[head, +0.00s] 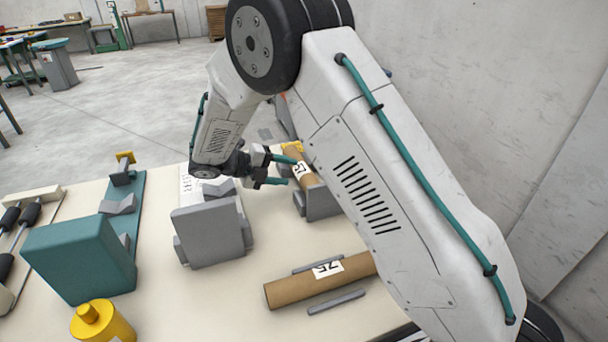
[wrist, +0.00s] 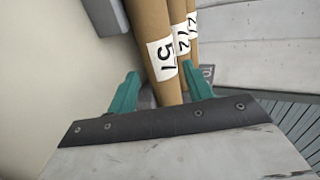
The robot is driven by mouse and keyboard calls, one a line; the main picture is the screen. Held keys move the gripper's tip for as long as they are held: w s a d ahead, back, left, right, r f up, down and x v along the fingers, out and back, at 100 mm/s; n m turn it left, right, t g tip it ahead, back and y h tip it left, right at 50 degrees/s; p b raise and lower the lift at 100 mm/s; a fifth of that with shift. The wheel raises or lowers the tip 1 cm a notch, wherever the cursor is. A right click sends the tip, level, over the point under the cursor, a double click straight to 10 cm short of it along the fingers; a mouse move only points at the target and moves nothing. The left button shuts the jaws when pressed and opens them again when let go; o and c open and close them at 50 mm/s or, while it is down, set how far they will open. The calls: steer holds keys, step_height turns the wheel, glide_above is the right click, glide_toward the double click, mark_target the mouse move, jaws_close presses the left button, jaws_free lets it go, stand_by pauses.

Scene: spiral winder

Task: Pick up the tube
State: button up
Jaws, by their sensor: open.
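A brown cardboard tube (head: 294,152) with a white label lies in a grey holder, partly hidden behind my arm in the head view. In the wrist view the nearest tube (wrist: 153,25) carries a label that looks like 57, and its lower end reaches between the fingers. My gripper (head: 293,172) has teal fingers spread apart beside the labelled tube in the head view; contact cannot be told. In the wrist view my gripper (wrist: 160,78) is open around the tube's near end. Another tube (head: 290,292) with a label lies at the table front.
Two further tubes (wrist: 178,12) run alongside in the wrist view. Bare table lies between the blocks.

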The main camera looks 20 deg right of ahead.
mark_target(297, 173)
steer(key=x, duration=0.5)
steer(key=shift+f, duration=0.15)
steer(key=c, duration=0.7)
steer(key=shift+o, duration=0.2)
